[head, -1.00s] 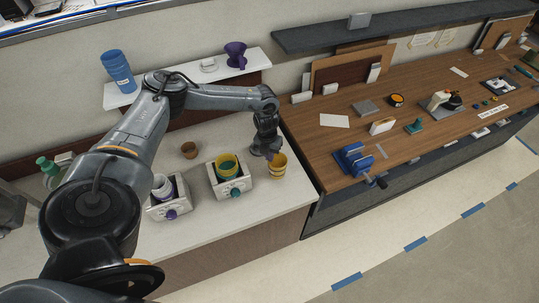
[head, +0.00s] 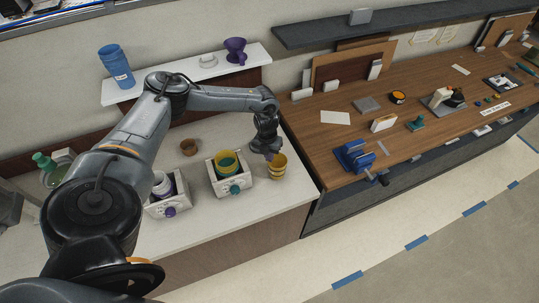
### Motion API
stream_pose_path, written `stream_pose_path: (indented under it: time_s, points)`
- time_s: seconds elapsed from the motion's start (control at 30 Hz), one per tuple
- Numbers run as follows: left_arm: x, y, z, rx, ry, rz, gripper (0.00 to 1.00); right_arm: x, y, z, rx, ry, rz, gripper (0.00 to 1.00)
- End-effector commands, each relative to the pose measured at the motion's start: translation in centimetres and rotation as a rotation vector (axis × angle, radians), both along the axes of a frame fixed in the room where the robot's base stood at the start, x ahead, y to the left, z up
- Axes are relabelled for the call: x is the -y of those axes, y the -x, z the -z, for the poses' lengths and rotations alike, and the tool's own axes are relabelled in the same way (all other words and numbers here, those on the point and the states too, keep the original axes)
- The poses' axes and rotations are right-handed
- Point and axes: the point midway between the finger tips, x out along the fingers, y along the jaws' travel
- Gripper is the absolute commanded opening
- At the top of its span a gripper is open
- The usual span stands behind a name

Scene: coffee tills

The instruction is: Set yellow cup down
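A yellow cup (head: 278,170) sits at the right end of the white counter, with stacked rims showing, so it looks like more than one yellow cup nested together. My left gripper (head: 269,154) points down at the upper left edge of this yellow stack. Its fingers are small and dark here, and I cannot tell whether they are closed on the rim or apart from it. My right gripper is not in view.
A second white box (head: 171,198) with a purple knob holds white cups. A shelf above holds a blue cup stack (head: 115,66) and a purple dripper (head: 236,51). A wooden workbench (head: 330,140) adjoins on the right.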

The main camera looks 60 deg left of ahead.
Motion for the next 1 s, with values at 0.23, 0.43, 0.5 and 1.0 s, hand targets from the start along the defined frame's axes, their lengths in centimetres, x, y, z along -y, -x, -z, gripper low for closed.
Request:
stream_pose_path:
  time_s: [0.23, 0.43, 0.5, 1.0]
  points:
    - [0.0, 0.0, 1.0, 0.000, 0.000, 0.000, 0.00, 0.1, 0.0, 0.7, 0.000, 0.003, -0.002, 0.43]
    - [0.0, -0.1, 1.3, 0.001, 0.000, 0.000, 0.00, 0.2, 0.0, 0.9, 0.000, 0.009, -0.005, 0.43]
    - [0.0, -0.1, 1.3, 0.001, 0.000, 0.000, 0.05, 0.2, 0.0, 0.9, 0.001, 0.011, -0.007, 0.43]
    - [0.0, 0.0, 1.3, 0.001, 0.001, 0.000, 0.49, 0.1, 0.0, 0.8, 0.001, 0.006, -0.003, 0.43]
